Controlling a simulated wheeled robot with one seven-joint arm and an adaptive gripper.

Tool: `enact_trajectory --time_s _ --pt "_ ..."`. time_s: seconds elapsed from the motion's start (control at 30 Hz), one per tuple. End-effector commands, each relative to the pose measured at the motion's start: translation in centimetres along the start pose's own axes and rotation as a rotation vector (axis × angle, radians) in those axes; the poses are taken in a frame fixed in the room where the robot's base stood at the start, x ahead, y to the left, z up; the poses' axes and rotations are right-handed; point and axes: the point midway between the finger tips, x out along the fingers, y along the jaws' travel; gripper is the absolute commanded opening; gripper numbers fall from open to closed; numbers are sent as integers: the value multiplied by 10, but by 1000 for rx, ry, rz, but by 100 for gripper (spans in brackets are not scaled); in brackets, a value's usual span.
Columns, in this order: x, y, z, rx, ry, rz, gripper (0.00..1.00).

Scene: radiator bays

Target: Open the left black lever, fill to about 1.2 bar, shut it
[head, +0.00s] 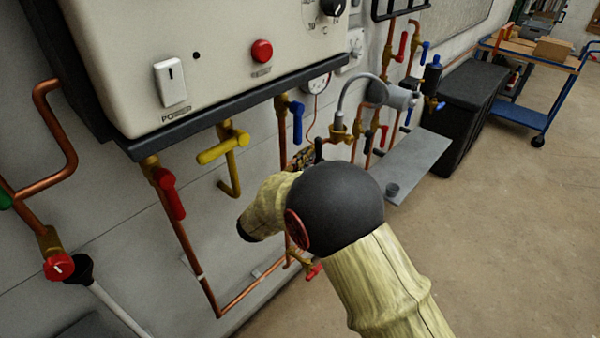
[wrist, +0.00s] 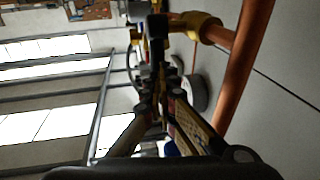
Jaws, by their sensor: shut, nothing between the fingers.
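The silver filling hose (head: 352,92) arches from a brass valve (head: 340,132) on the wall under the boiler. A small upright black lever (head: 318,149) shows just left of that valve; its exact setting is unclear. A white round gauge (head: 318,84) is partly hidden by the boiler's lower edge, and its reading is too small to tell. In the wrist view my gripper (wrist: 158,78) is shut with nothing seen in it. A black piece (wrist: 157,26) beside a brass fitting (wrist: 198,27) lies just beyond its fingertips; contact cannot be told. My arm hides much of the gripper in the head view.
The boiler (head: 200,60) overhangs the pipes. Red (head: 169,193), yellow (head: 222,147) and blue (head: 297,122) levers stand nearby. A grey shelf (head: 412,165), a black bin (head: 465,110) and a blue trolley (head: 520,112) are to the right. The floor at right is open.

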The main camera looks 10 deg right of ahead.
Motion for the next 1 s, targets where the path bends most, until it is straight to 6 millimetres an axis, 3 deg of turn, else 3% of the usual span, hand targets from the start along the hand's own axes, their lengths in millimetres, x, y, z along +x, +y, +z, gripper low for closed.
enact_trajectory --time_s 0.13,0.67,1.0 --pt "11 0 1 1 0 0 0" --pt "15 0 -3 2 -9 0 0" --pt "30 2 -9 14 -72 1 0"
